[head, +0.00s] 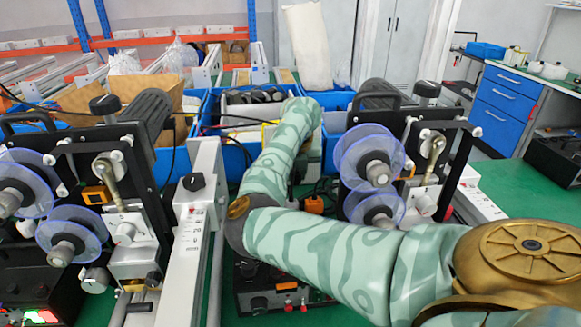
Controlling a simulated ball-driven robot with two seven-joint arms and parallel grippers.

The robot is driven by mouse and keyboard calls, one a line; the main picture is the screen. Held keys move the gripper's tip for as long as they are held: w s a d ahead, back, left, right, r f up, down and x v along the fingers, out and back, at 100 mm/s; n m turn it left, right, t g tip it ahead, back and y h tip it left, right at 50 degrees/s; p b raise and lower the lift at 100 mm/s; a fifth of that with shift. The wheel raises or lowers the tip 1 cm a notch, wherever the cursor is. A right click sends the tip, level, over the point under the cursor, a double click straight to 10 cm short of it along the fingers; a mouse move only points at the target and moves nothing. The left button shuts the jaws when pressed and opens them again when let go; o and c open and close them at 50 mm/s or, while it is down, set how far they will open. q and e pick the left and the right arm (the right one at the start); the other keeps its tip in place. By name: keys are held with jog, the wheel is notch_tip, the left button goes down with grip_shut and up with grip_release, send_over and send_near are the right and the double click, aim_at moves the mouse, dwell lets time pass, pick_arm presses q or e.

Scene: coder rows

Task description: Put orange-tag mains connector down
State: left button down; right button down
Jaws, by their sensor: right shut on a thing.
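My right arm reaches in from the lower right, bends at the elbow and runs up to the middle of the benches. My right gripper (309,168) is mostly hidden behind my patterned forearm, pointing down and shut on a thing. A small orange piece (313,204) shows just below it, near the green bench top and dark cables. It may be the tag of the orange-tag mains connector, but the connector's body cannot be made out. Whether it touches the bench cannot be told. My left gripper is not in view.
Coder machines with clear blue reels stand at left (75,236) and right (372,160). A pale rail (200,230) runs beside the left one. A black control box (265,295) sits under my arm. Blue bins (235,157) stand behind.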

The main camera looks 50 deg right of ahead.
aim_at(296, 183)
notch_tip(296, 183, down, 5)
jog(key=shift+f+b, duration=0.2)
jog(key=shift+b, duration=0.65)
jog(key=shift+r, duration=0.1)
jog(key=shift+f, duration=0.55)
jog(key=c, duration=1.2)
grip_release()
jog(key=shift+r, duration=0.15)
